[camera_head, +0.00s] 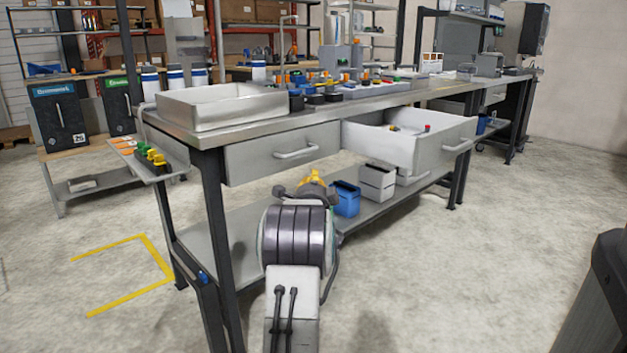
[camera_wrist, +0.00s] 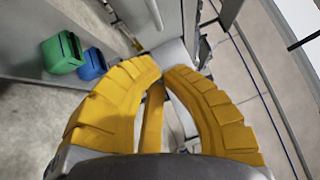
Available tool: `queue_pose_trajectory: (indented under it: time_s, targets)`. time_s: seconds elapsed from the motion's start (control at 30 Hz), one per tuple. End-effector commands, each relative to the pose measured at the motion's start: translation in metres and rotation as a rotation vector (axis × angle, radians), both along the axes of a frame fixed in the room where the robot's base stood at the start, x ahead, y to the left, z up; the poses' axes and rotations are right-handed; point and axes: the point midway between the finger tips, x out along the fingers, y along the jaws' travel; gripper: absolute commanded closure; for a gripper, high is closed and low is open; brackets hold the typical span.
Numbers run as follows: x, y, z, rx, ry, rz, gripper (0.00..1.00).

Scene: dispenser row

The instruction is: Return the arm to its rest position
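My gripper (camera_head: 313,178) shows in the head view as a small yellow shape at the far end of my arm. It is in front of the workbench, below the drawers, mostly hidden behind my dark arm joint. In the wrist view my gripper's yellow fingers (camera_wrist: 161,68) curve inward and their tips come nearly together. I see no object held between them. A pale grey part (camera_wrist: 174,52) shows just beyond the tips; I cannot tell whether they touch it.
The right drawer (camera_head: 408,145) of the workbench stands pulled out, with small parts inside; the left drawer (camera_head: 283,150) is closed. A blue bin (camera_head: 346,199) and a grey bin (camera_head: 377,182) stand on the lower shelf. A green bin (camera_wrist: 62,54) shows in the wrist view. Floor (camera_head: 500,260) to the right is clear.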

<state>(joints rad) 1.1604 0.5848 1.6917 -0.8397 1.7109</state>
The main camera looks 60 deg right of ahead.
Motion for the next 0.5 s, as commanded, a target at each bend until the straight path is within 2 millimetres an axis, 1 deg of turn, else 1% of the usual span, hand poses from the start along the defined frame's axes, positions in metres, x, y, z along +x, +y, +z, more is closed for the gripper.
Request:
queue_pose_trajectory:
  time_s: [0.2, 0.5]
  targets:
    - [-0.0028, 0.0064, -0.0006, -0.001, 0.0, 0.0, 1.0]
    - [-0.0031, 0.0072, -0.0007, -0.001, 0.0, 0.0, 1.0]
